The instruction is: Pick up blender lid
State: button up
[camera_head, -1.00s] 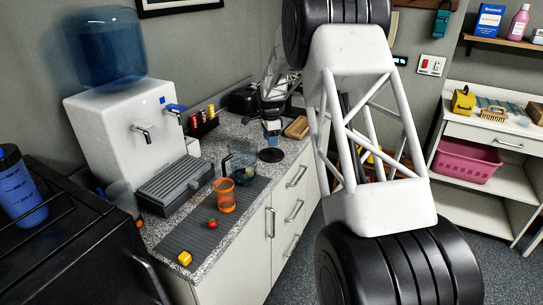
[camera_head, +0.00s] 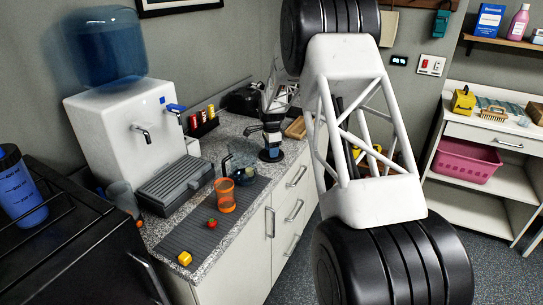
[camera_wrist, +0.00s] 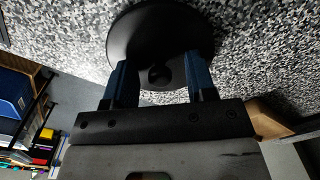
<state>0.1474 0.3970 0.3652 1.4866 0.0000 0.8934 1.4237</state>
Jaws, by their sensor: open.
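The blender lid, a flat black disc with a round knob, lies on the speckled counter in the head view (camera_head: 271,156). It fills the top middle of the wrist view (camera_wrist: 160,28), where its knob (camera_wrist: 159,75) shows between the two fingers. My gripper (camera_head: 272,146) is above the lid and partly covers it in the head view. In the wrist view my gripper (camera_wrist: 160,62) is open, with one blue-grey finger on each side of the knob. I cannot tell whether the fingers touch the lid.
A clear, dark-tinted jug (camera_head: 243,158) stands left of the lid, with an orange cup (camera_head: 225,196) nearer on a grey mat (camera_head: 196,238). A tomato (camera_head: 212,223) and a yellow pepper (camera_head: 184,258) lie there. A wooden block (camera_head: 296,128) sits right of my gripper.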

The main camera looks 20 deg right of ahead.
jog(key=shift+c, duration=0.4)
grip_shut()
jog(key=shift+r, duration=0.15)
notch_tip(320, 180, up, 10)
jog(key=shift+f, duration=0.1)
dwell(0.7)
dwell(0.6)
jog(key=s+a+r+n, duration=1.2)
jog(key=a+n, duration=0.2)
jog(key=n, duration=0.1)
jog(key=shift+s+a, duration=0.25)
dwell(0.9)
